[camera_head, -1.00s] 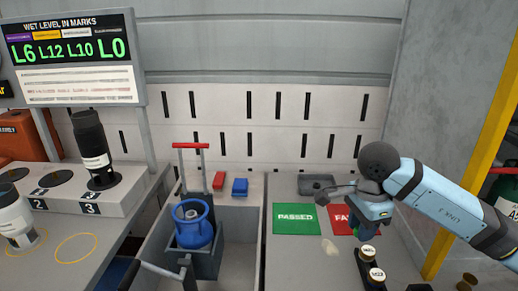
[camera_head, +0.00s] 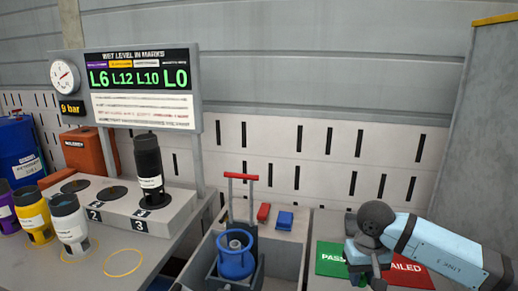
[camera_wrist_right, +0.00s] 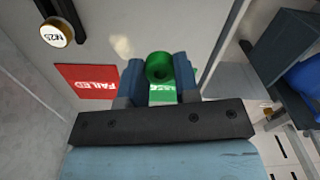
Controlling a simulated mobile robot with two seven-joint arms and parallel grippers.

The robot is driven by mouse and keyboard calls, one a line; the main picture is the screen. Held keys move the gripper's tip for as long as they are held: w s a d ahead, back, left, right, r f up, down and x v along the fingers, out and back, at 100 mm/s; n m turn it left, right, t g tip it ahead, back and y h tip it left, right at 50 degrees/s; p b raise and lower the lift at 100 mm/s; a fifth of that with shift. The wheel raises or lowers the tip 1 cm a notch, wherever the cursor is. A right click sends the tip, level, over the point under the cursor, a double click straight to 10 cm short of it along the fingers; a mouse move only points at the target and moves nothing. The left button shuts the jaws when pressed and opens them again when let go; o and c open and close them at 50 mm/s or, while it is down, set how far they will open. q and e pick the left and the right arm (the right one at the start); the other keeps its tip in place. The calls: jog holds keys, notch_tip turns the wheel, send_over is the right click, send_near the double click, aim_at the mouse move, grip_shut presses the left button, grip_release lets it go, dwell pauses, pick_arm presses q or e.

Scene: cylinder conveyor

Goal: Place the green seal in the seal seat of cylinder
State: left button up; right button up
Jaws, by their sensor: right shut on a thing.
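The green seal (camera_wrist_right: 181,68) is a thick ring held between the two fingers of my right gripper (camera_wrist_right: 158,78) in the right wrist view. In the head view my right gripper (camera_head: 366,270) hangs over the boundary of the PASSED and FAILED mats, and the seal there is mostly hidden. A blue cylinder (camera_head: 236,262) stands upright in a grey holder inside the trolley, left of the gripper and apart from it. I cannot make out a seal seat on it. My left gripper is not in view.
The green PASSED mat (camera_head: 331,257) and red FAILED mat (camera_head: 410,275) lie on the bench. A red-handled trolley (camera_head: 241,176) stands left of it. A black cylinder (camera_head: 149,168) stands at station 3, and purple, yellow and white (camera_head: 69,222) cylinders stand further left.

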pick_arm(q)
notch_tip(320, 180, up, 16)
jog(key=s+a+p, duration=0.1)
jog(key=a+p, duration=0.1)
jog(key=p, duration=1.8)
pick_arm(e)
jog(key=s+r, duration=0.5)
jog(key=r, duration=0.4)
jog(key=s+r, duration=0.5)
jog(key=r, duration=0.4)
jog(key=d+f+b, duration=0.2)
jog(key=f+b, duration=0.6)
jog(key=d+f+b, duration=0.2)
jog(key=f+b, duration=0.7)
jog(key=d+f+b, duration=0.2)
jog(key=f+b, duration=0.7)
jog(key=shift+s+d+f, duration=0.2)
jog(key=shift+s+d, duration=0.05)
jog(key=shift+s, duration=0.15)
notch_tip(320, 180, down, 4)
jog(key=shift+f, duration=0.25)
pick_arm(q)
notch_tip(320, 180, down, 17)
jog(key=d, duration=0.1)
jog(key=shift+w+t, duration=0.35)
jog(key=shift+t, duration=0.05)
